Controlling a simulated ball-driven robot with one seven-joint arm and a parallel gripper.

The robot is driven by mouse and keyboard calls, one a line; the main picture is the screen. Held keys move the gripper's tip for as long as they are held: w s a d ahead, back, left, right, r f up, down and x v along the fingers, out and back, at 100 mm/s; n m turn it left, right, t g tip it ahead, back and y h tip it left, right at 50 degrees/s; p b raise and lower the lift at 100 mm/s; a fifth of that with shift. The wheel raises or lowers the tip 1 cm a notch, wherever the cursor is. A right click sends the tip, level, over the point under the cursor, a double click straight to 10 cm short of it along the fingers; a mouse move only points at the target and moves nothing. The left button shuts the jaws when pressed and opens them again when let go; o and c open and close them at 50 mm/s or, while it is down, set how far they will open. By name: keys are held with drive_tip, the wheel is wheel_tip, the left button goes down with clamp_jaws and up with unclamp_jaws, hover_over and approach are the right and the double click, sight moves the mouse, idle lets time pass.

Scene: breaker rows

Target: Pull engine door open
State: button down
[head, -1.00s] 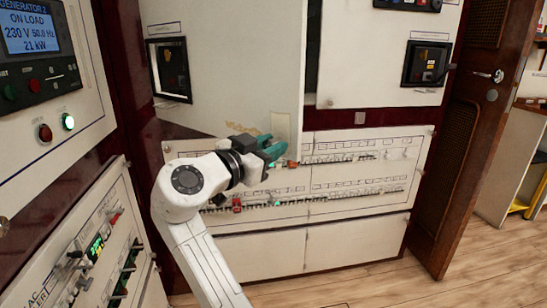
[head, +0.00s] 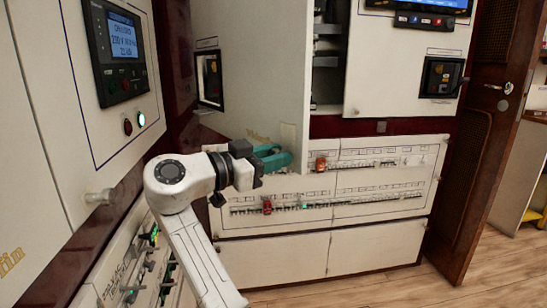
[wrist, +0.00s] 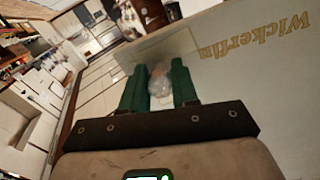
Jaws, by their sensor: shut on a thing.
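The engine door (head: 250,70) is a large white panel in the upper middle of the head view. It stands ajar, with its right edge out from the cabinet and a dark opening beside it. The wrist view shows the same door (wrist: 240,75) with gold "Wickerfin" lettering. My gripper (head: 282,157) is at the door's lower right corner, its green fingers partly hidden by its dark body. In the wrist view my gripper (wrist: 160,78) has its two fingers either side of a small pale, blurred knob (wrist: 158,80) on the door, shut on it.
A breaker panel (head: 385,190) with rows of switches lies below the door. The opening (head: 326,75) shows shelves inside. A generator panel (head: 122,45) is at the left. A brown wooden door (head: 480,130) stands at the right. Bare wood floor (head: 400,285) lies in front.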

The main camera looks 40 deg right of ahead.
sight(288, 138)
drive_tip(key=c, duration=0.9)
unclamp_jaws()
drive_tip(key=shift+o, duration=0.2)
drive_tip(key=shift+r, duration=0.25)
wheel_tip(288, 138, up, 3)
drive_tip(key=shift+f+p, duration=0.2)
drive_tip(key=shift+p, duration=0.25)
drive_tip(key=s+a+r+p, duration=0.3)
drive_tip(key=s+r, duration=0.6)
drive_tip(key=s, duration=0.4)
drive_tip(key=shift+s+r, duration=0.35)
